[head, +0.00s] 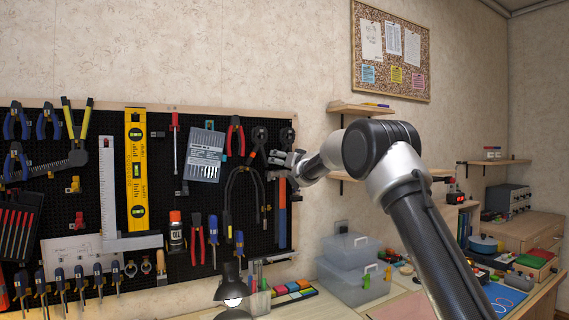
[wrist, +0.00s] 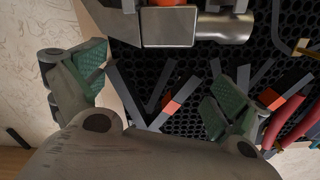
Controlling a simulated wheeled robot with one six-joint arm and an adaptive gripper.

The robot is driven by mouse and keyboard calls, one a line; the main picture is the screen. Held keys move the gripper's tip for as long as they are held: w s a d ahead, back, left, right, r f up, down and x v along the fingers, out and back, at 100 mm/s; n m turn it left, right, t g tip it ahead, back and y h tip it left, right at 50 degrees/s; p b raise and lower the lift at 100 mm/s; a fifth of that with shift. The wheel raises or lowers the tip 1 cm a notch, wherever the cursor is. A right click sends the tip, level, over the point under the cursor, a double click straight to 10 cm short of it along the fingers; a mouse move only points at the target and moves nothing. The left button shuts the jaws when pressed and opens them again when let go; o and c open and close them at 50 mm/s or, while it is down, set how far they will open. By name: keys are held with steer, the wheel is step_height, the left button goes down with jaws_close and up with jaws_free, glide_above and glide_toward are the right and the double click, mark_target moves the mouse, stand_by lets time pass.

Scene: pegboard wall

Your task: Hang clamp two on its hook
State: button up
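Several blue-and-black spring clamps hang at the upper left of the pegboard in the head view, one (head: 47,123) beside another (head: 15,121), with a third (head: 15,160) below. I cannot tell which is clamp two, or which hook is its own. My gripper (head: 284,161) is at the right end of the pegboard, far from these clamps. In the wrist view my gripper (wrist: 155,92) is open, its green-padded fingers wide apart. No object is held between them; grey bars with orange parts (wrist: 178,100) show beyond them, against the board.
The black pegboard (head: 90,207) is crowded with tools, including a yellow level (head: 136,170). A metal tool head (wrist: 170,25) is close in the wrist view. Clear storage boxes (head: 350,250) and a desk lamp (head: 232,290) stand below.

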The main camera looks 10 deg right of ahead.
steer(key=shift+s+d, duration=0.1)
steer(key=shift+s, duration=0.05)
steer(key=v, duration=0.8)
steer(key=s+d+f+g+h, duration=0.1)
steer(key=d+f+g+h, duration=0.1)
steer(key=f, duration=0.5)
steer(key=s+d+f+g+h, duration=0.2)
steer(key=f, duration=0.4)
steer(key=s+d+f+g+h, duration=0.1)
steer(key=s+d+f+g, duration=0.15)
steer(key=s, duration=0.35)
steer(key=s+d+f+g+h, duration=0.1)
steer(key=s+d+f+g, duration=0.1)
steer(key=s+f, duration=0.25)
steer(key=s+d+g, duration=0.2)
steer(key=s+d, duration=0.1)
steer(key=s, duration=2)
steer(key=s+d+g, duration=0.2)
steer(key=s, duration=2.1)
steer(key=shift+s+d+f, duration=0.25)
steer(key=shift+d+f, duration=0.05)
steer(key=shift+d, duration=0.05)
